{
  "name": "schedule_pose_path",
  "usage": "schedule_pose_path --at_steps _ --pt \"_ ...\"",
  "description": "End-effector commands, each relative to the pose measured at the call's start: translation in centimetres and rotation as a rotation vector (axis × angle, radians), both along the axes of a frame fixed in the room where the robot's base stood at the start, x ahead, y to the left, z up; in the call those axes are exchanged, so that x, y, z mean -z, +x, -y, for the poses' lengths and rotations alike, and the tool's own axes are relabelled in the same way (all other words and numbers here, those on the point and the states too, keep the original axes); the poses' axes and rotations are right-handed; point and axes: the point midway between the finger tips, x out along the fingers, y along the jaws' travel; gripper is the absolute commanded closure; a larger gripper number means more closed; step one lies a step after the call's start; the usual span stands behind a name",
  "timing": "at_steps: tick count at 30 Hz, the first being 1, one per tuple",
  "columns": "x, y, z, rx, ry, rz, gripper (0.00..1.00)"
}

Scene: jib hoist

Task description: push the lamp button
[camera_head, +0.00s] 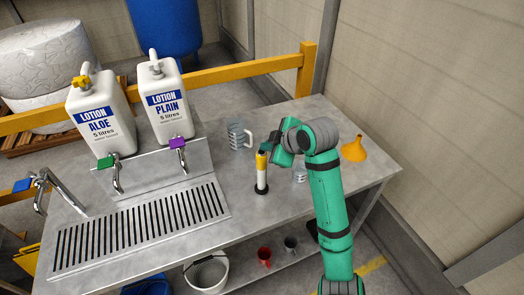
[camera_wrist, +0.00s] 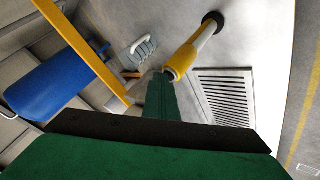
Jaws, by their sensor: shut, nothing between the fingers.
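The lamp (camera_head: 261,174) stands upright on the metal table, with a yellow top, a pale body and a black base. In the wrist view the lamp (camera_wrist: 182,59) runs from its yellow end near my fingertips up to its black base at the top. My gripper (camera_head: 273,151) is shut and empty, just right of the yellow top. In the wrist view my gripper (camera_wrist: 161,78) shows as green fingers close beside the yellow end. I cannot tell whether they touch. The button cannot be made out in either view.
A clear jug (camera_head: 238,134) stands behind the lamp, and an orange funnel (camera_head: 354,150) lies to the right. A small metal cup (camera_head: 300,176) is near my arm. Lotion bottles (camera_head: 103,125) and a slotted drain (camera_head: 140,225) are on the left. A yellow rail (camera_head: 230,74) runs behind.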

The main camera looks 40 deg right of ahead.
Motion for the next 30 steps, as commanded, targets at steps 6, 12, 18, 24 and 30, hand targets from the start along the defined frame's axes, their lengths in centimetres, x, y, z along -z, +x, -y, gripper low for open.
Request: schedule_pose_path --at_steps 6,12,18,24,30 --pt "0.1 0.1 -0.1 -0.003 0.001 -0.001 1.00" --pt "0.0 0.1 -0.2 -0.002 0.002 -0.002 1.00" --pt "-0.6 0.3 -0.4 0.001 0.002 -0.002 1.00" --pt "-0.8 0.0 0.2 0.014 0.002 -0.001 1.00" --pt "-1.0 0.1 0.0 0.009 0.001 -0.001 1.00"
